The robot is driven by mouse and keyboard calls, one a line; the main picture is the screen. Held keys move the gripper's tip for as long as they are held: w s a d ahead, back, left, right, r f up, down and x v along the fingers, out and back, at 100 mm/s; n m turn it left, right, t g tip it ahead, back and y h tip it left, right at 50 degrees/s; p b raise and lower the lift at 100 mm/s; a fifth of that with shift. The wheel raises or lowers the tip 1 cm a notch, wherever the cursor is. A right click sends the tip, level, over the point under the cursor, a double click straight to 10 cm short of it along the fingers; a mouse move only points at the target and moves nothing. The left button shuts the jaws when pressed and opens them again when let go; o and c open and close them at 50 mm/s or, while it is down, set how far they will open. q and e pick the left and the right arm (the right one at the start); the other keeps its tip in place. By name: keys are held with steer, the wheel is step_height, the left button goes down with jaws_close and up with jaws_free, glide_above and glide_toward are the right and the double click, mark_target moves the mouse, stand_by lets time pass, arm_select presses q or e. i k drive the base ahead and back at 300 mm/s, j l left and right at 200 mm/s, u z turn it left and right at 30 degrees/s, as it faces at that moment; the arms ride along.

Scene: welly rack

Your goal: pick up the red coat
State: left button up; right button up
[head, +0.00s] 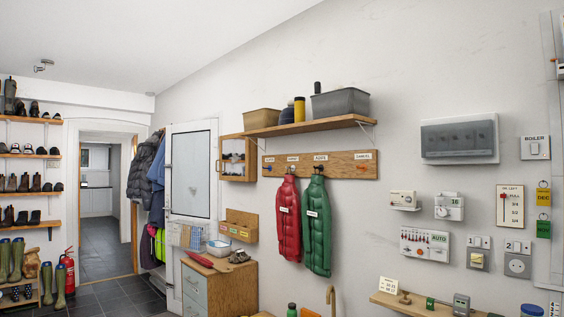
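The red coat (288,220) is a padded garment hanging from a peg on the wooden peg board (345,165) on the wall, in the middle of the head view. A green padded coat (317,228) hangs right beside it on its right side. Both carry small white tags, and labels sit above the pegs. Neither of my grippers shows in this view.
A wooden drawer cabinet (233,284) stands left of the coats, with a red item and shoes on top. A shelf (313,126) with bins runs above the peg board. A low wooden shelf (408,304) juts out at lower right. Dark floor lies open at left.

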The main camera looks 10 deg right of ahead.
mark_target(287, 206)
steer(key=i+z, duration=0.1)
steer(key=i, duration=0.5)
steer(key=i+j+z, duration=0.15)
steer(key=i, duration=0.45)
steer(key=i+j+z, duration=0.1)
steer(key=i, duration=0.5)
steer(key=i+j+z, duration=0.1)
steer(key=i, duration=0.5)
steer(key=j, duration=0.1)
